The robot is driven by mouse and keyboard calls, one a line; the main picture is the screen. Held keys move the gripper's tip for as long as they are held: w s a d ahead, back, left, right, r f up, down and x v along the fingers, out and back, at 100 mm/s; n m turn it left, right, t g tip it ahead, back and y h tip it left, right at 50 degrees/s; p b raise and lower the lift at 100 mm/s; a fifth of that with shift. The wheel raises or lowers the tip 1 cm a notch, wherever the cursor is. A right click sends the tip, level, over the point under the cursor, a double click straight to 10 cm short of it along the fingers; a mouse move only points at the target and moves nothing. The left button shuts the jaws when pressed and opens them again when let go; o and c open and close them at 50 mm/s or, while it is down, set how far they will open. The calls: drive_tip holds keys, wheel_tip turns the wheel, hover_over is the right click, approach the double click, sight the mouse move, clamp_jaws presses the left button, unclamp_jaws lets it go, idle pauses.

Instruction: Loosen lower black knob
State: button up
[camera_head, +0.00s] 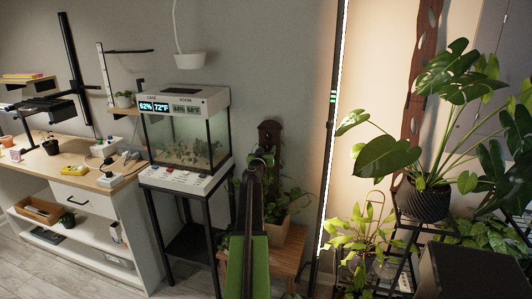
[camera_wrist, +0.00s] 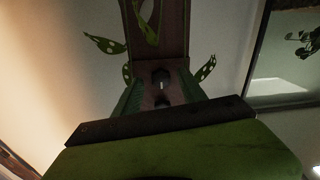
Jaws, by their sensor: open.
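The wrist view looks turned over: the glass case is at right there, but at left in the head view. A brown wooden board (camera_wrist: 175,40) carries two black knobs. One dark knob (camera_wrist: 160,79) shows whole, with a pale mark; the other knob (camera_wrist: 162,104) is partly hidden behind my gripper's dark edge. With the view turned over, the whole one seems the lower. My gripper (camera_wrist: 161,88) is open, its green fingers at either side of the knobs, apparently not touching them. In the head view the board (camera_head: 269,133) stands behind my gripper (camera_head: 258,163); my arm hides its lower part and the knobs.
Spotted leaves (camera_wrist: 104,44) hang near the board. A glass terrarium (camera_head: 186,135) on a black stand is at left. A potted plant (camera_head: 289,200) sits on a wooden stool (camera_head: 288,246) around my arm. A lit vertical light bar (camera_head: 333,130) and large houseplants are at right.

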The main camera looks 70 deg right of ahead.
drive_tip(key=s+a, duration=0.2)
drive_tip(key=a, duration=1.5)
